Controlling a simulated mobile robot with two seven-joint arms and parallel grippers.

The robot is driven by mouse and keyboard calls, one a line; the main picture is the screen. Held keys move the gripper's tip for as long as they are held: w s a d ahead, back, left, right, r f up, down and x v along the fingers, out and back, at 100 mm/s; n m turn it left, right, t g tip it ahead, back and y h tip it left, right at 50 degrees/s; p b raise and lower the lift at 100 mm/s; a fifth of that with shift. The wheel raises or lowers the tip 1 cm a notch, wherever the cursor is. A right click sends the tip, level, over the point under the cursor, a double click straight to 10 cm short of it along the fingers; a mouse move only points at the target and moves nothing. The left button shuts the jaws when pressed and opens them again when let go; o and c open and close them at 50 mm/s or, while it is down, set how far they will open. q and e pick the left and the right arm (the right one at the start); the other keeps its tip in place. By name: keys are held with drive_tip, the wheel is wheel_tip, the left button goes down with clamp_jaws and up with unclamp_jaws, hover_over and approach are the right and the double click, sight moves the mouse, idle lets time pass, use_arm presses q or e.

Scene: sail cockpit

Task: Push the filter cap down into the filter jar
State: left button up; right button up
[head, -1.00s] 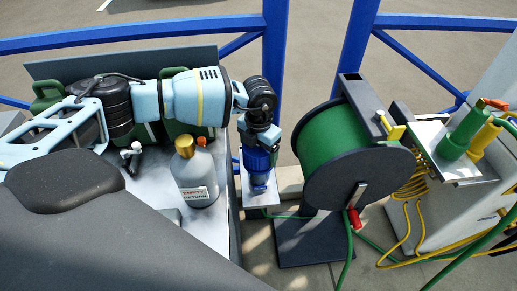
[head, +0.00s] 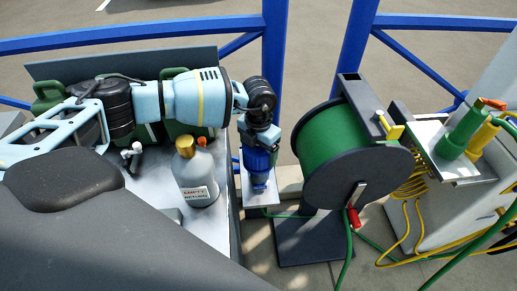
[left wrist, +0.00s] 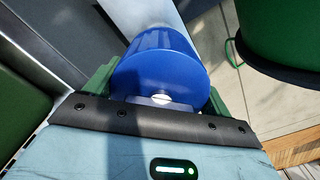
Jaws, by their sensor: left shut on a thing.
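The blue filter cap (left wrist: 160,75) lies between the green fingers of my left gripper (left wrist: 158,90) in the left wrist view. Its round face and ribbed side show, with a pale fitting at the near edge. In the head view my left gripper (head: 260,138) comes down from above and is shut on the blue cap (head: 257,159). The filter jar (head: 259,180) is below it, above a small white shelf. The seam between cap and jar is too small to make out. My right gripper is not in view.
A grey bottle with a brass top (head: 196,175) stands on the metal bench (head: 215,225) to the left. A green hose reel (head: 345,145) stands close on the right. Blue rails (head: 277,50) run behind. Hoses lie on the floor at right.

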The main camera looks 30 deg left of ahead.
use_arm(q)
drive_tip(key=shift+f, duration=0.55)
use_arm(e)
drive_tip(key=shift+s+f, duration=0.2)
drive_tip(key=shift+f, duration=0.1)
use_arm(q)
drive_tip(key=o, duration=0.8)
drive_tip(key=shift+r+p, duration=1.5)
drive_tip(key=shift+r, duration=1.3)
drive_tip(key=shift+r+p, duration=0.9)
drive_tip(key=shift+r, duration=0.8)
drive_tip(key=shift+r+p, duration=0.45)
drive_tip(key=shift+r, duration=0.55)
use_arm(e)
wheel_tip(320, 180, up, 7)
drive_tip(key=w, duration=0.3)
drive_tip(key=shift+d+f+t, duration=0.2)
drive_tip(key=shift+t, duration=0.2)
use_arm(q)
drive_tip(key=shift+f, duration=0.1)
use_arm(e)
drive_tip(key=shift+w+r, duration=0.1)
